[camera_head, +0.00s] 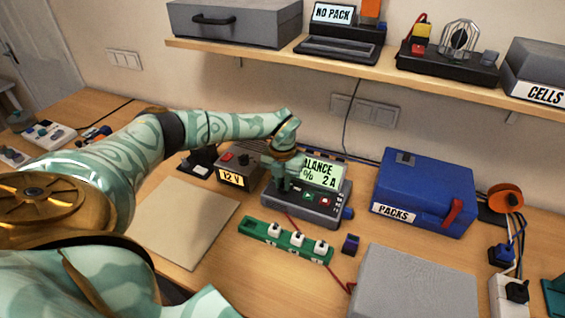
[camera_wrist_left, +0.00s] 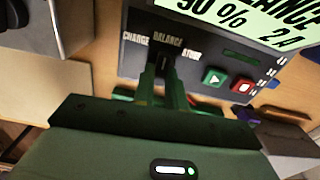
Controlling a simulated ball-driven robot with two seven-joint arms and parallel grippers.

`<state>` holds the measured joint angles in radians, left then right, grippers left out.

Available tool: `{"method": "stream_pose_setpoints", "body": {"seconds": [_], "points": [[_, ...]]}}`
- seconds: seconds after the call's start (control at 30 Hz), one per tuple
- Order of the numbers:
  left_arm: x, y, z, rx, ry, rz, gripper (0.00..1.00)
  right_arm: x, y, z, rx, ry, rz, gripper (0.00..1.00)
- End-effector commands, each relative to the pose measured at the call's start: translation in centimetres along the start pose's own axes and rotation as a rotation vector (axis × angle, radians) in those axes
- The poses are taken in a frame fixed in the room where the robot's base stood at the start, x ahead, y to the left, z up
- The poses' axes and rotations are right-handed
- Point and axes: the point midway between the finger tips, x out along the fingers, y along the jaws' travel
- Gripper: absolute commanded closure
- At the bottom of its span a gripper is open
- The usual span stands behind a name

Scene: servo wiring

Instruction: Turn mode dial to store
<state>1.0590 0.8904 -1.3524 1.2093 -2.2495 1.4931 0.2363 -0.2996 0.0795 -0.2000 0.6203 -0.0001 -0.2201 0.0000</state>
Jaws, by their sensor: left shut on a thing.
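The charger (camera_head: 322,215) stands on the bench with a lit screen (camera_head: 323,174) that shows part of "BALANCE" and "2 A". In the left wrist view the screen (camera_wrist_left: 265,18) also shows "90 %". Labels for charge, balance and store (camera_wrist_left: 191,53) arc above the mode dial (camera_wrist_left: 164,62). My left gripper (camera_head: 284,190) reaches down to the charger's left part. Its fingers (camera_wrist_left: 163,82) are shut on the dial in the wrist view. They hide most of the dial, so its exact pointing is hard to tell. My right gripper is not in view.
A green start button (camera_wrist_left: 214,77) and a red stop button (camera_wrist_left: 243,85) sit right of the dial. A 12 V supply (camera_head: 236,168) stands left of the charger, a green strip (camera_head: 257,235) in front. A blue packs box (camera_head: 427,185) stands to the right.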

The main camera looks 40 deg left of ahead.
Motion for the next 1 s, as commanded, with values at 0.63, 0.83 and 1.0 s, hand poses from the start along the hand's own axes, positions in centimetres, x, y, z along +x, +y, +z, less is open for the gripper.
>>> {"method": "stream_pose_setpoints", "body": {"seconds": [0.63, 0.83, 1.0], "points": [[-0.3, 0.4, 0.3, 0.61, -0.004, 0.001, 1.0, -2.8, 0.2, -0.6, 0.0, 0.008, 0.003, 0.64], [-0.2, 0.4, 0.3, 0.79, -0.005, 0.001, 1.0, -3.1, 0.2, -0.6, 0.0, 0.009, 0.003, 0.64], [-0.2, 0.5, 0.4, 0.916, -0.005, 0.002, 1.0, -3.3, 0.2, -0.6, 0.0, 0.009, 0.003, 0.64]]}}
